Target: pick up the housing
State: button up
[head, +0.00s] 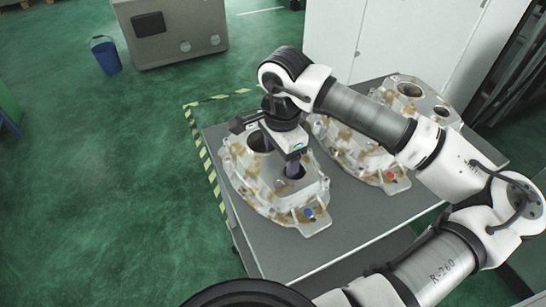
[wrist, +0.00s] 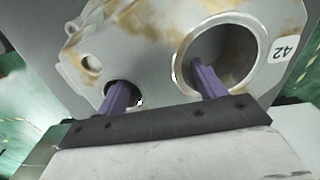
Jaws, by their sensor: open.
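A pale cast aluminium housing (head: 262,190) with brown stains and a blue dot lies at the left of a grey table. My gripper (head: 279,158) is over it, pointing down, its two purple fingers apart. In the wrist view the housing (wrist: 150,45) fills the upper middle, with a round bore and a smaller hole. One finger of my gripper (wrist: 160,84) reaches into the bore and the other into the smaller hole, with a metal wall between them. How deep the tips sit is hidden. A label reading 42 is beside the bore.
A second housing with a red dot (head: 372,165) lies close to the right, partly behind my arm. A third casting (head: 420,92) is at the back right. The grey table top (head: 345,228) is bare at the front. White cabinets (head: 330,40) stand behind the table.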

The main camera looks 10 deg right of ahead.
jog(key=shift+f, duration=0.1)
jog(key=shift+c, duration=0.3)
grip_shut()
